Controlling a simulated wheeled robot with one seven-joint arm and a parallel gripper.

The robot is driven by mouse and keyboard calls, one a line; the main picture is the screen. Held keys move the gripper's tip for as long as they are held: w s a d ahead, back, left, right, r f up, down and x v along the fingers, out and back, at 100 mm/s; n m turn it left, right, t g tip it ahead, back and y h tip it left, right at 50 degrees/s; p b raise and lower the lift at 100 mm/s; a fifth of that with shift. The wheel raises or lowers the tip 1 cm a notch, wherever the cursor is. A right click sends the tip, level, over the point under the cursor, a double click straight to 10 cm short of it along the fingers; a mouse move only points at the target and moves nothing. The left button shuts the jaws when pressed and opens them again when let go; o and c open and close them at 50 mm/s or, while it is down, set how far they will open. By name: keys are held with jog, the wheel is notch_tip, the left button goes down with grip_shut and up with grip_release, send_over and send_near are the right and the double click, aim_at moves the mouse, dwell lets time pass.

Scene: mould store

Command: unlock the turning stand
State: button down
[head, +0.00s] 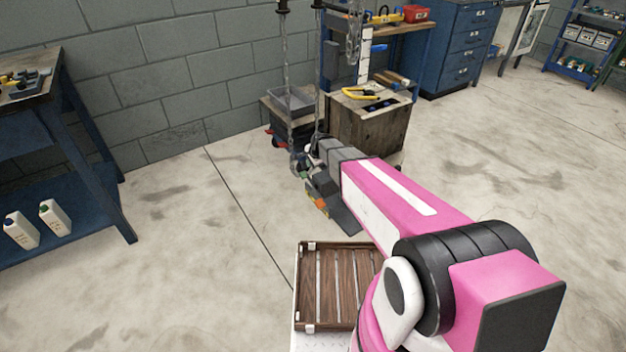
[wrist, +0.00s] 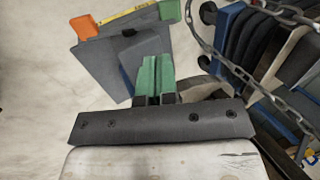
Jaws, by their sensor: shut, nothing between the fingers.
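A grey, plate-like piece with orange and green blocks and a yellow strip (wrist: 128,62) fills the upper left of the wrist view. It appears to be the turning stand, and in the head view its grey side (head: 343,215) shows beside my forearm. I cannot tell which part is its lock. My gripper (wrist: 158,62) has two green fingers shut together, in front of the grey piece in the wrist view. I cannot tell whether they touch it. In the head view my wrist (head: 318,155) partly hides the stand, and the fingertips are not clear.
A chain (head: 287,80) hangs close to my wrist and crosses the wrist view's right side (wrist: 225,62), before several dark curved plates (wrist: 260,50). A wooden crate (head: 362,128) stands behind. A slatted tray (head: 338,285) is near my base.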

aim_at(303, 176)
jog(key=shift+f, duration=0.1)
jog(key=x, duration=1.3)
jog(key=shift+w+f, duration=0.15)
jog(key=shift+f, duration=0.25)
jog(key=shift+w+a, duration=0.1)
jog(key=shift+w+a+f+g+h, duration=0.4)
jog(key=shift+w+f+g+h, duration=0.25)
jog(key=shift+g, duration=0.35)
jog(key=shift+w+a+f+g+h, duration=0.2)
jog(key=shift+f+g+h, duration=0.25)
jog(key=shift+g, duration=0.15)
jog(key=shift+w+a+f+g+h, duration=0.1)
jog(key=shift+w+f+g+h, duration=0.1)
jog(key=shift+f+g+h, duration=0.3)
notch_tip(303, 176, down, 3)
jog(key=g+h, duration=0.2)
jog(key=g, duration=0.1)
jog(key=shift+r+g, duration=0.15)
jog(key=shift+g, duration=0.15)
jog(key=shift+f, duration=0.3)
